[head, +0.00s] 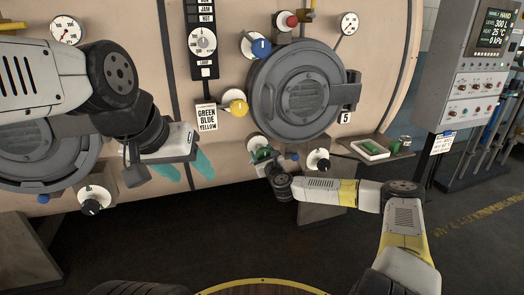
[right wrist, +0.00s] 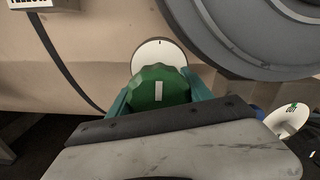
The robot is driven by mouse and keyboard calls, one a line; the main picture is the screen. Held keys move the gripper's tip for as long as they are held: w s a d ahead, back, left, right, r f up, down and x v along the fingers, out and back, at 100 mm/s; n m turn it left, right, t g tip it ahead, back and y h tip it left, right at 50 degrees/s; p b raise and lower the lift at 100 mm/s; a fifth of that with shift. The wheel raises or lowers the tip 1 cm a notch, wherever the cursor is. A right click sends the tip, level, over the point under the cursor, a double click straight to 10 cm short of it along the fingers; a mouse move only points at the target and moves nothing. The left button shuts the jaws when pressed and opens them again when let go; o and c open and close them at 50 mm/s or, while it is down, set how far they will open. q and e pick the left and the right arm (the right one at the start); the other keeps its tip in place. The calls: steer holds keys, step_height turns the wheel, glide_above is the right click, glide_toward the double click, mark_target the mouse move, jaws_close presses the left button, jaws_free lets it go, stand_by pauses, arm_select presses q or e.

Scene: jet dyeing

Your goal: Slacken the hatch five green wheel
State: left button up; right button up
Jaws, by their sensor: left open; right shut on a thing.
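The green wheel (right wrist: 158,88) has a white mark on its face and sits in front of a white round plate on the vessel. In the head view the green wheel (head: 261,154) is low on the vessel, below the left side of hatch five (head: 300,90), and partly covered by my right gripper. My right gripper (right wrist: 160,97) is shut on the green wheel, with a teal finger on each side. My left gripper (head: 184,165) hangs open and empty at the left, its teal fingers apart, in front of the vessel wall.
A blue knob (head: 261,48) and a yellow knob (head: 238,107) are beside hatch five. A black knob (head: 322,164) is right of the green wheel. A small tray (head: 371,150) and control cabinet (head: 465,90) stand at the right. A sign (head: 207,117) reads GREEN BLUE YELLOW.

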stand_by(0.4)
steer(key=o, duration=1.4)
steer(key=shift+c, duration=0.2)
steer(key=shift+s, duration=0.15)
steer(key=v, duration=0.7)
steer(key=shift+s, duration=0.25)
steer(key=shift+d, duration=0.15)
